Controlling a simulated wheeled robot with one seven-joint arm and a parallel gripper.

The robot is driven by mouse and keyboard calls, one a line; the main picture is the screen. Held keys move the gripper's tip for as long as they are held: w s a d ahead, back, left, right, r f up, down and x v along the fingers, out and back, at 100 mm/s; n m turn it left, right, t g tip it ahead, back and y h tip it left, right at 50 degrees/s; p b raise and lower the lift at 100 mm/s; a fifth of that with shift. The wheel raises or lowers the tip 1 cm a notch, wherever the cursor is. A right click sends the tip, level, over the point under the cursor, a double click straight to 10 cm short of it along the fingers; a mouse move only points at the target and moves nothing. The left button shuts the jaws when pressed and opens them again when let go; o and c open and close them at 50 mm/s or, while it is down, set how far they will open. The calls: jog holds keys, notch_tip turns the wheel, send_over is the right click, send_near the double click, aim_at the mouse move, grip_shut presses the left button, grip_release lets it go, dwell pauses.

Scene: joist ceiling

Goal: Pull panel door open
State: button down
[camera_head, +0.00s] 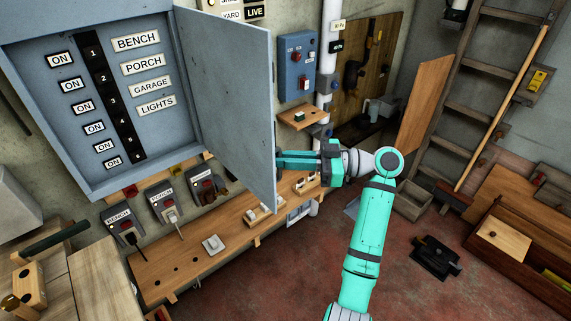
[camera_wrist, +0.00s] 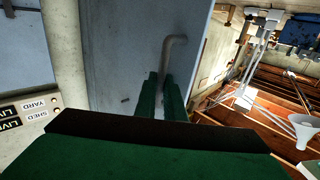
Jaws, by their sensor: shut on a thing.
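The blue-grey panel door (camera_head: 230,85) stands swung open from the panel box (camera_head: 65,135), hinged on the box's right side. Inside the box are a black numbered switch column, ON labels and name labels. In the wrist view the door (camera_wrist: 120,60) fills the middle, with a bent grey bar handle (camera_wrist: 168,52) on its face. My gripper (camera_head: 283,160) is at the door's free edge in the head view, its tips partly hidden behind the door. In the wrist view my gripper (camera_wrist: 162,98) has its two green fingers closed around the lower part of the handle.
Below the box, a wooden bench (camera_head: 190,255) runs along the wall with labelled sockets above it. A smaller blue box (camera_head: 297,70) and a white pipe (camera_head: 328,60) are on the wall behind the door. A ladder (camera_head: 480,100) leans at the right. The red floor (camera_head: 420,290) around my arm is mostly clear.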

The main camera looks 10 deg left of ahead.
jog(key=shift+w+a+f+g, duration=0.2)
jog(key=shift+w+f+g, duration=0.1)
jog(key=shift+w, duration=0.1)
jog(key=c, duration=2.2)
grip_release()
jog(key=shift+f, duration=0.1)
jog(key=shift+d+f, duration=0.1)
jog(key=d, duration=0.7)
jog(key=w+d, duration=0.1)
jog(key=d, duration=0.3)
jog(key=shift+w+r, duration=0.1)
jog(key=shift+r, duration=0.3)
